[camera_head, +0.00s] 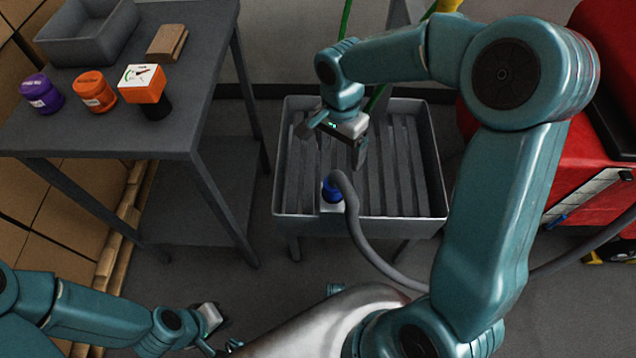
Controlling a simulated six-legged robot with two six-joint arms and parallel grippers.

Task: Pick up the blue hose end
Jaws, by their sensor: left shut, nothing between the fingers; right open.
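The blue hose end (331,190) is a blue piece with a white base at the front left of the grey slatted tray (432,160). A grey hose (362,235) arches beside it and runs down over the tray's front edge. My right gripper (335,142) is open and empty above the tray, above and behind the blue end, apart from it. My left gripper (212,345) is low at the bottom left, shut and empty, far from the tray; its fingertips are small and dark in this view.
A grey table (195,90) at the left bears a grey bin (88,35), a purple jar (40,93), an orange jar (93,90), an orange gauge box (143,82) and a brown block (167,42). A red machine (600,185) stands right. Cardboard boxes (40,205) line the left.

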